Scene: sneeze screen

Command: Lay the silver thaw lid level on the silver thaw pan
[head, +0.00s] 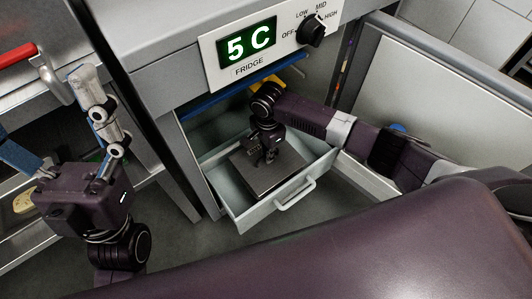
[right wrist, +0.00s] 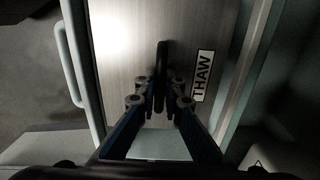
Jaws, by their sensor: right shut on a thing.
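The silver thaw lid (head: 283,178) is a flat brushed-metal plate inside the open fridge drawer. In the right wrist view the lid (right wrist: 125,50) fills the middle and bears a THAW label (right wrist: 202,76). My right gripper (head: 268,157) is above the lid, shut on its dark upright handle (right wrist: 160,75). The lid looks roughly level in the drawer. The silver thaw pan is hidden under the lid, so I cannot tell whether they touch. My left gripper (head: 65,125) is at the left, empty, with its fingers spread.
The drawer (head: 250,217) is pulled out, its walls close around the lid. The fridge panel (head: 215,52) reads 5 C and overhangs the drawer. An open door (head: 425,95) stands at the right, beside my right arm. A counter with a red handle (head: 17,55) is at the left.

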